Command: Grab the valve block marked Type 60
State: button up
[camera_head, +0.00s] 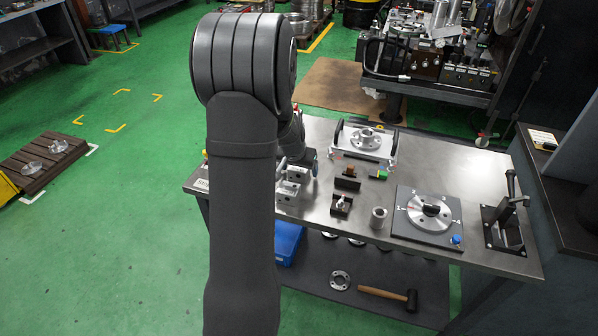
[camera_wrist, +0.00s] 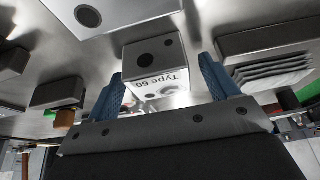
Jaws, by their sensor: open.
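The silver valve block marked Type 60 (camera_wrist: 157,83) shows in the wrist view, its label upside down and a dark round hole in the face above the label. My gripper (camera_wrist: 160,68) is open, with one blue finger on each side of the block. A narrow gap shows at the right finger; the left finger lies close to the block's edge, and I cannot tell whether it touches. In the head view my arm hides most of the gripper. Silver blocks (camera_head: 288,187) stand beside my arm there, their markings unreadable.
The grey workbench (camera_head: 335,222) also holds a handled fixture (camera_head: 362,143), a dark plate with a round flange (camera_head: 431,211), a metal cylinder (camera_head: 379,217) and a toggle clamp (camera_head: 503,221). In the wrist view, dark blocks flank the gripper, and a larger silver block (camera_wrist: 125,12) lies beyond.

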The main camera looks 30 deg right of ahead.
jog(key=c, duration=1.3)
jog(key=shift+r, duration=0.15)
